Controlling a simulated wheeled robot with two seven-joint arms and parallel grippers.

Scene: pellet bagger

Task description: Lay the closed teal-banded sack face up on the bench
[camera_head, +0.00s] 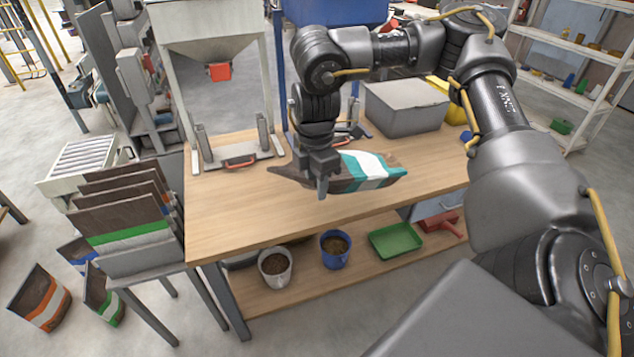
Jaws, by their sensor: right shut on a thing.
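The teal-banded sack (368,170) is brown with a white and a teal stripe and lies lengthwise across the picture at the bench's middle. My right gripper (321,185) points down and is shut on the sack left of its stripes. The sack's left part tapers to a point and its right end has a small reddish-brown tip. I cannot tell whether the sack touches the wooden bench (235,215) or hangs just above it. The gripper and wrist hide part of the sack. My left gripper is not in view.
A grey hopper stand (275,100) stands at the bench's back left. A grey lidded box (403,107) and a yellow bin (445,98) stand at the back right. Upright sacks (125,222) fill a rack to the left. The bench's front left is bare. Buckets (335,249) and a green tray (396,241) sit below.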

